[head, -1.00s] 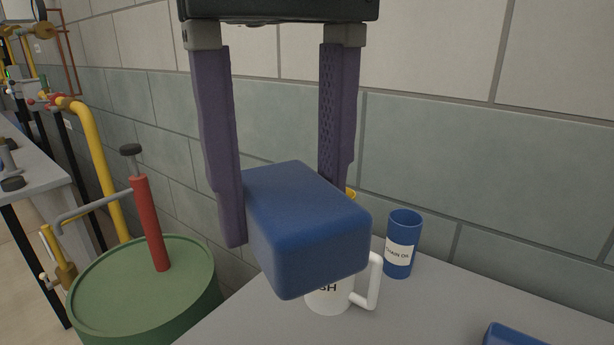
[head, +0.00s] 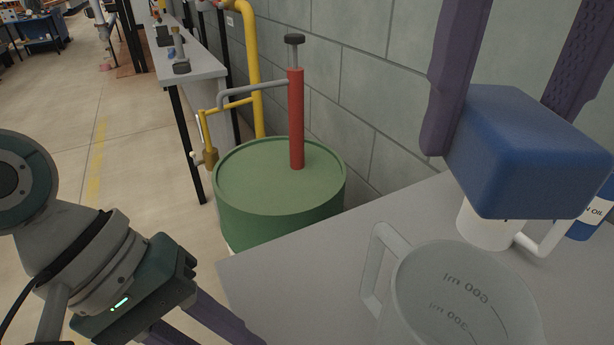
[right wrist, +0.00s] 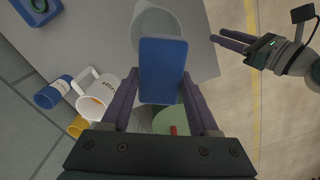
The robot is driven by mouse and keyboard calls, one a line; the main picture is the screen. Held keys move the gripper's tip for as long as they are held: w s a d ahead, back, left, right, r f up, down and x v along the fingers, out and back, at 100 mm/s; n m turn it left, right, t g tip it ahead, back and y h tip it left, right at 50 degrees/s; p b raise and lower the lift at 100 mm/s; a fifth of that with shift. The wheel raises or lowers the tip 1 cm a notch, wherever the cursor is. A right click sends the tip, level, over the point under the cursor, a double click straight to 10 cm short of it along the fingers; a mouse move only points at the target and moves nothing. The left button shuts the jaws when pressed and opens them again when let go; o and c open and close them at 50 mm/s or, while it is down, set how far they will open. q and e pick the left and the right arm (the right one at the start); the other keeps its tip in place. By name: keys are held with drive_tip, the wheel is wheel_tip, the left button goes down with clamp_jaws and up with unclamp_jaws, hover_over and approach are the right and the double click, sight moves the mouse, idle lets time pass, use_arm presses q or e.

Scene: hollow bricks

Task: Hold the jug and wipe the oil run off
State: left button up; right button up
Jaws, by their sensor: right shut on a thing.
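A clear measuring jug (head: 465,285) with volume marks stands on the grey table at the bottom right of the head view, its handle to the left. It also shows behind the sponge in the right wrist view (right wrist: 203,52). No oil run can be made out on it. My right gripper (right wrist: 160,82) is shut on a blue sponge (head: 530,150), held above the table beyond the jug. My left gripper (right wrist: 218,35) is open and empty, left of the jug and off the table edge; its fingertips are cut off in the head view.
A white mug (head: 486,228) stands behind the jug, under the sponge. A blue chain oil can (head: 592,215) is right of it. A yellow item (right wrist: 77,127) and a blue tray (right wrist: 38,8) also show. A green drum (head: 270,185) with a red pump stands beyond the table.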

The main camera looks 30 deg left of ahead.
sight(377, 258)
use_arm(q)
drive_tip(key=w+r+n+h, duration=0.1)
drive_tip(key=n, duration=0.1)
drive_tip(key=w+r+n+h, duration=0.1)
drive_tip(key=w+n, duration=0.1)
drive_tip(key=w+r+n+h, duration=0.1)
drive_tip(key=n, duration=0.1)
drive_tip(key=shift+w+r+t, duration=0.2)
drive_tip(key=shift+t, duration=0.1)
drive_tip(key=w+r+n+t+h, duration=0.2)
drive_tip(key=w+r+n+h, duration=0.15)
drive_tip(key=r+n, duration=0.2)
drive_tip(key=shift+n, duration=0.45)
drive_tip(key=x, duration=0.7)
drive_tip(key=w+x, duration=0.1)
drive_tip(key=x, duration=0.3)
drive_tip(key=shift+f, duration=0.25)
drive_tip(key=shift+a, duration=0.1)
clamp_jaws()
